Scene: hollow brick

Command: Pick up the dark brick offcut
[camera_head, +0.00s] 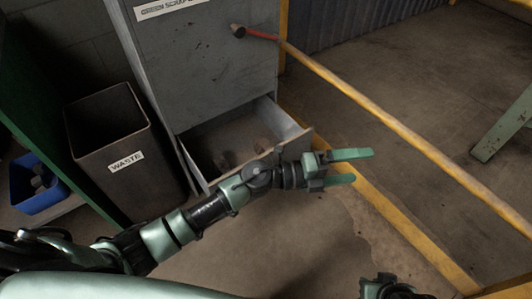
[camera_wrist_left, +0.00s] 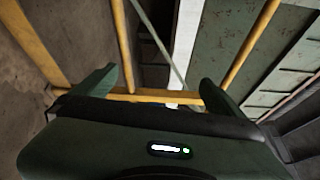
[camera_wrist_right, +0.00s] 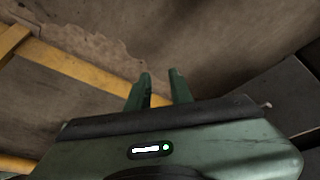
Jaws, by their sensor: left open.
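Several small brownish lumps lie in the open drawer (camera_head: 196,150) of the grey cabinet in the head view. One dark lump (camera_head: 222,160) is left of a browner one (camera_head: 262,144); I cannot tell for sure which is the dark brick offcut. My left gripper (camera_head: 362,167) is open and empty, to the right of the drawer and beyond its front corner, with my left forearm passing before the drawer. In the left wrist view its fingers (camera_wrist_left: 160,88) are wide apart. My right gripper (camera_wrist_right: 162,75) has its fingers slightly apart with nothing between them.
A dark waste bin (camera_head: 80,150) stands left of the cabinet (camera_head: 210,70). A blue bin (camera_head: 35,185) holds grey pieces. A yellow rail (camera_head: 400,145) crosses the right. Bare floor (camera_head: 310,240) lies in front.

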